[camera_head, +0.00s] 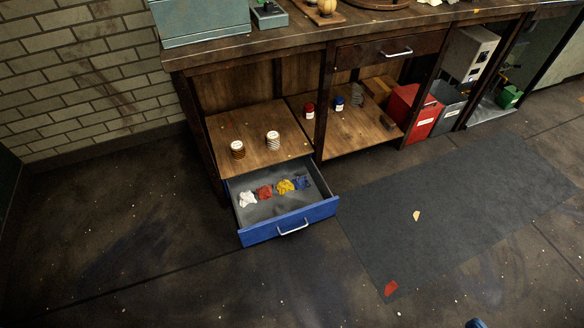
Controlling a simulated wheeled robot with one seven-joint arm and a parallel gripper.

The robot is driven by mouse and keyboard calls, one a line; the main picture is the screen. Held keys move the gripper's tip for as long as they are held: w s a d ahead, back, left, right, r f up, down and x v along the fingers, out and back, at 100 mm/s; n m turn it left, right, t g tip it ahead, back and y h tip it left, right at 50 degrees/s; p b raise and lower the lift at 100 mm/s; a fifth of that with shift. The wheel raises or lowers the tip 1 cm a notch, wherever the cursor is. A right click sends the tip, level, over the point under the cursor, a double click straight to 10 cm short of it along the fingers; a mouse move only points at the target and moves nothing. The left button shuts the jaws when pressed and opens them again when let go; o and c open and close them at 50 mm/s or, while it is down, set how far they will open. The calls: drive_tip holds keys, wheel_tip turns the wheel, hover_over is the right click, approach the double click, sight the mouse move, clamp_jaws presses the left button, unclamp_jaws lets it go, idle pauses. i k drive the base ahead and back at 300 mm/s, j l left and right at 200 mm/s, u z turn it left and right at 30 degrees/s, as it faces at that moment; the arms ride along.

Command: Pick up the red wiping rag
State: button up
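A small crumpled red rag (264,192) lies in the open blue drawer (290,222) under the workbench. It sits in a row between a white rag (247,199) on its left and a yellow rag (285,187) on its right. A dark blue rag (302,182) is at the right end of the row. A flat red piece (391,288) lies on the floor at the mat's near edge; I cannot tell what it is.
The workbench (200,58) stands behind and above the drawer, with shelves holding small jars. A red bin (402,110) and a grey bin (448,103) stand under it at right. The floor before the drawer is mostly clear, with a dark grey mat (460,210) at right.

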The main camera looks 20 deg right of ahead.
sight(265, 192)
drive_tip(key=i+j+z, duration=0.2)
drive_tip(key=i+j, duration=0.7)
drive_tip(key=i+j+z, duration=0.15)
drive_tip(key=i+j, duration=0.8)
drive_tip(key=j, duration=0.05)
